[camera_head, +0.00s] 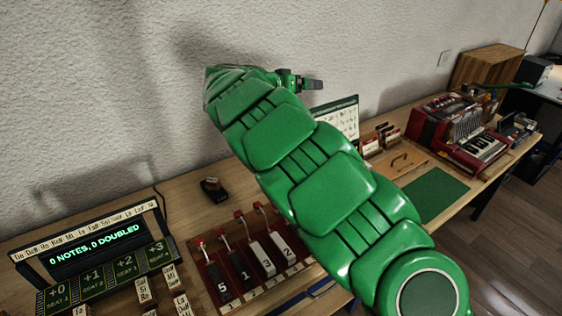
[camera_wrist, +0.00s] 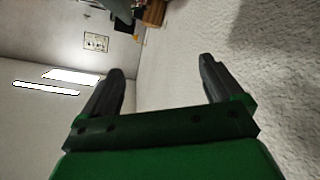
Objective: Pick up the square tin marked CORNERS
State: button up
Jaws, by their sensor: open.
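I cannot make out a square tin marked CORNERS in either view; my green arm hides part of the bench. My gripper (camera_head: 313,84) is raised above the bench near the wall in the head view. In the wrist view my gripper (camera_wrist: 161,68) has its two dark fingers wide apart with nothing between them. It faces the wall and the ceiling side of the room.
A display (camera_head: 95,248) reads "0 NOTES, 0 DOUBLED". Numbered keys (camera_head: 262,258) stand in a red frame beside it. A small black object (camera_head: 212,187) sits behind. A red accordion (camera_head: 465,130) and green mat (camera_head: 432,196) are at right.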

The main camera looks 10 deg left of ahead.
jog(key=a+f+t+y, duration=0.2)
jog(key=a+f, duration=0.2)
jog(key=a, duration=0.9)
jog(key=s+d+f+m+g, duration=0.1)
jog(key=f, duration=0.5)
jog(key=s+d+f+m, duration=0.1)
jog(key=f+m, duration=0.1)
jog(key=f, duration=0.5)
jog(key=s+d+f+m+g, duration=0.1)
jog(key=f, duration=0.6)
jog(key=shift+s+f+m+g+h, duration=0.2)
jog(key=shift+s+m+g+h, duration=0.1)
jog(key=shift+s+m+h, duration=0.1)
jog(key=shift+r+x, duration=0.2)
jog(key=shift+x, duration=1.1)
jog(key=shift+r+x, duration=0.15)
jog(key=shift+x, duration=1.15)
jog(key=shift+w+d, duration=0.1)
jog(key=shift+w, duration=0.05)
jog(key=c, duration=1.2)
jog(key=shift+c, duration=0.2)
